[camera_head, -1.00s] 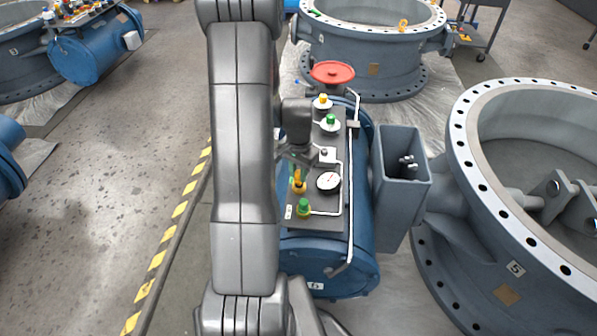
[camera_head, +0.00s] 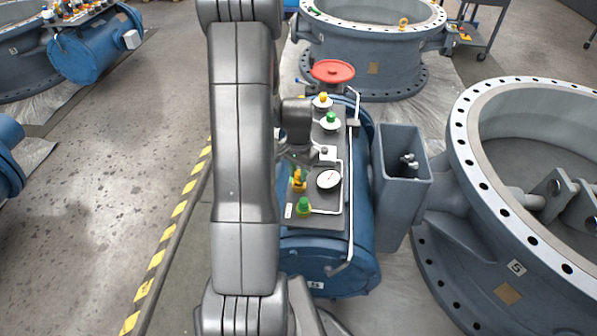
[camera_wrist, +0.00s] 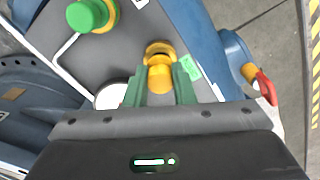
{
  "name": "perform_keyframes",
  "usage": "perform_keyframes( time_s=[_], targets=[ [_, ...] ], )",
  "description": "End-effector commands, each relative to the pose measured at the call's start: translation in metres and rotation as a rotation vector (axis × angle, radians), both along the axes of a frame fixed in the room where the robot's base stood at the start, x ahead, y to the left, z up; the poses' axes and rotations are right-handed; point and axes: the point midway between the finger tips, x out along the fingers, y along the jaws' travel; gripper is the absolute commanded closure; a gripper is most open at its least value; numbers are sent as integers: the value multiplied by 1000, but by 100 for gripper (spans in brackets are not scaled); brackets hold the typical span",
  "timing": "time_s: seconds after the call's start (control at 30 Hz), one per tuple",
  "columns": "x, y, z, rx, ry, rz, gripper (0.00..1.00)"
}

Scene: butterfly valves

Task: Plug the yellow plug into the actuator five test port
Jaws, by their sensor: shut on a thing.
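The actuator five (camera_head: 362,215) is a blue cylinder with a dark top panel and a "5" label on its front. A yellow plug (camera_wrist: 160,78) sits between the green fingers of my gripper (camera_wrist: 159,90), which is shut on it. The plug's far end is at a yellow ring-shaped fitting (camera_wrist: 158,48) on the panel. I cannot tell how deeply it sits there. In the head view, the yellow plug (camera_head: 299,181) shows on the panel's left side. My gripper is mostly hidden behind my arm there.
A green-capped fitting (camera_head: 304,207) and a round gauge (camera_head: 329,179) are close by. Another yellow cap (camera_head: 322,100) and green cap (camera_head: 331,119) stand farther back. A red handwheel (camera_head: 332,72) rises behind. A grey box column (camera_head: 402,180) stands to the right.

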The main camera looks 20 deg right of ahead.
Motion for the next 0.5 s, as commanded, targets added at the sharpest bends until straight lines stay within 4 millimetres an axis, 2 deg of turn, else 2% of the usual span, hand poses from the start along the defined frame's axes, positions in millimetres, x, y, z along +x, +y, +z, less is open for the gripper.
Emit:
perform_keyframes(
  time_s=[0.5],
  targets=[
    [0,0,-6,0,0,0,97]
  ],
)
